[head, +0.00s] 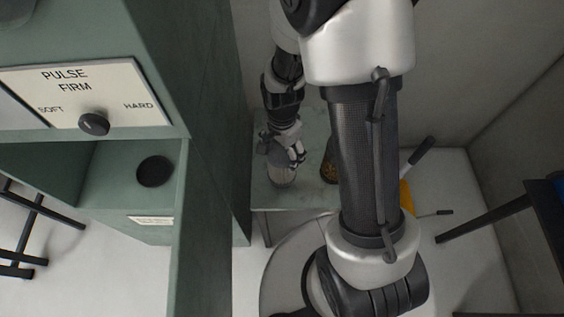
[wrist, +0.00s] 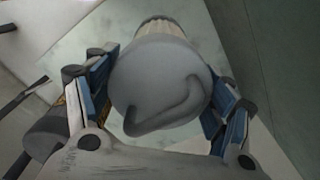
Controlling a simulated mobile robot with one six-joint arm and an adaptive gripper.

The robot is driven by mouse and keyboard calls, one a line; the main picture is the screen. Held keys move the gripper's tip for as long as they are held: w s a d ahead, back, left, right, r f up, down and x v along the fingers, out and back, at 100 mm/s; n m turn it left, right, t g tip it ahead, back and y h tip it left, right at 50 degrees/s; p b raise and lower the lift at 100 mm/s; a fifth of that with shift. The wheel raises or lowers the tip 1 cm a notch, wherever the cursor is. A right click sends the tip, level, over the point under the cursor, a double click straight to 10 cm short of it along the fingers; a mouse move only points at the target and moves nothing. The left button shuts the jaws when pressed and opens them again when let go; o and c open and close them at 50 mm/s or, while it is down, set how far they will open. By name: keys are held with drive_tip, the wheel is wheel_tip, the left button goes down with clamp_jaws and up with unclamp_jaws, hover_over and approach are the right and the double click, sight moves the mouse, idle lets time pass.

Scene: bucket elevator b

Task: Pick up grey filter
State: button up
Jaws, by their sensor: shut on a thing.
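The grey filter (wrist: 158,85) fills the middle of the wrist view. It has a rounded grey cap with a curved raised handle, and a paler ribbed part shows beyond it. My gripper (wrist: 160,92) is shut on it, with a blue-padded finger at its left and right sides. In the head view my gripper (head: 283,160) points down over a small greenish table, and the filter (head: 281,177) shows below the fingers. I cannot tell whether the filter's base touches the table.
The small table (head: 265,197) stands against the green cabinet (head: 212,130). A dark, orange-marked object (head: 329,165) is on the table, partly hidden by my arm. The cabinet has a knob (head: 94,124) and a recess with a black disc (head: 155,171). Pale floor lies in front.

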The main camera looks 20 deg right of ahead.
drive_tip(key=c, duration=0.6)
